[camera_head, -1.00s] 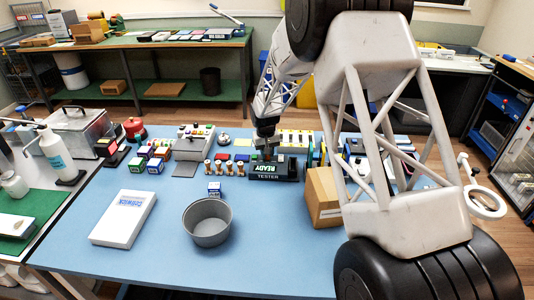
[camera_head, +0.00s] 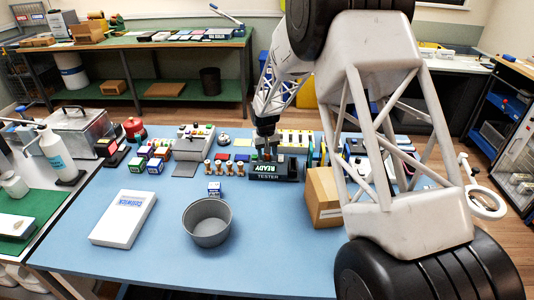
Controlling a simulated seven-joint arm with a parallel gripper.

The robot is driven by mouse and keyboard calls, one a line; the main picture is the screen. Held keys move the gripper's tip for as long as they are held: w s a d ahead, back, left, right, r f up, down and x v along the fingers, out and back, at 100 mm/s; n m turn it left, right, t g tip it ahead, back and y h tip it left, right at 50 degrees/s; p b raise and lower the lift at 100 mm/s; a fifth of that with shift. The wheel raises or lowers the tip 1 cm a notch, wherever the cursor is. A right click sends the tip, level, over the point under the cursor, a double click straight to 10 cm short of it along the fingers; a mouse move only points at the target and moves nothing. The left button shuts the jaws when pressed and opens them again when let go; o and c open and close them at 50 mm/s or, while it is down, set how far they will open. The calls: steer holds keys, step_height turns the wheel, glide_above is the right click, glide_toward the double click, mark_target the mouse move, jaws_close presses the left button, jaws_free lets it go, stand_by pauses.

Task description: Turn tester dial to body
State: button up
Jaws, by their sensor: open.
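The tester (camera_head: 268,178) is a dark box with a green screen reading READY and the label TESTER. It stands on the blue table, right of its middle. My gripper (camera_head: 267,150) points down at the top of the tester, just behind the screen. Its jaws are open. The dial is not visible; the gripper and the tester's front may hide it, so I cannot tell its setting or whether the fingers are around it.
A grey round bin (camera_head: 207,222) and a white box (camera_head: 123,218) lie in front on the blue table (camera_head: 165,260). A cardboard box (camera_head: 322,198) stands right of the tester. Small brass-coloured pieces (camera_head: 220,167) stand left of it. The front middle of the table is clear.

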mark_target(267, 155)
steer(key=shift+s+a+r, duration=0.1)
steer(key=shift+a+r, duration=0.05)
steer(key=shift+r, duration=3.55)
steer(key=shift+s+r, duration=0.15)
steer(key=shift+r, duration=0.1)
steer(key=s+d+r+m+t, duration=0.1)
steer(key=s+d+r, duration=0.75)
steer(key=s, duration=0.35)
steer(key=s+d+r+m, duration=0.1)
steer(key=s+d+r, duration=0.7)
steer(key=s+r, duration=0.25)
steer(key=s+d, duration=0.3)
steer(key=s, duration=0.7)
steer(key=s+d+m+t, duration=0.1)
steer(key=s+d, duration=0.2)
steer(key=s, duration=0.7)
steer(key=s+d, duration=0.3)
steer(key=s, duration=0.8)
steer(key=shift+m, duration=0.4)
